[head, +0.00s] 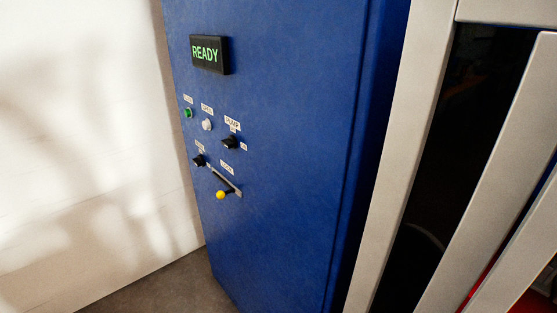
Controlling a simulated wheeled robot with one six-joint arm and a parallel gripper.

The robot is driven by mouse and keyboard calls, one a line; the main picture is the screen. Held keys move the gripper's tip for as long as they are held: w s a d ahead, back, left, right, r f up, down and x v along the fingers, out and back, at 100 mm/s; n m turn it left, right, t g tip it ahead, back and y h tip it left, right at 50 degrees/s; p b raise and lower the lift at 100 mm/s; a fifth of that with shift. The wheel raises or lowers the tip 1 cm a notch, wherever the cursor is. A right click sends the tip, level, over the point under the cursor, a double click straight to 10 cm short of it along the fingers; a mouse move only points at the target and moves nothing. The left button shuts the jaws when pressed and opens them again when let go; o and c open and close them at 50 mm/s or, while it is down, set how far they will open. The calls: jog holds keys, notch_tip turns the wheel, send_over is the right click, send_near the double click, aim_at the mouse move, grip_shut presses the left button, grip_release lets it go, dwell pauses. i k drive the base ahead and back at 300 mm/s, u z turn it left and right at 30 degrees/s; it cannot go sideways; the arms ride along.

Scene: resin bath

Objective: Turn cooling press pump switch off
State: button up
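The pump switch (230,142) is a small black rotary knob on the front of a tall blue cabinet (285,130). A white label above it seems to read PUMP, and a smaller label sits at its lower right. The knob's exact pointing direction is too small to tell. A black display (209,54) above shows READY in green letters. My gripper is not in view.
Near the switch are a green button (188,113), a white button (207,125), another black knob (199,160) and a yellow-tipped lever (222,194). A pale wall (80,130) stands left. A light grey frame (420,130) with dark openings stands right.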

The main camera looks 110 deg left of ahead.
aim_at(231, 142)
jog(key=u, duration=4.5)
jog(key=k, duration=0.8)
jog(key=z, duration=0.8)
jog(key=i, duration=1)
jog(key=z, duration=0.05)
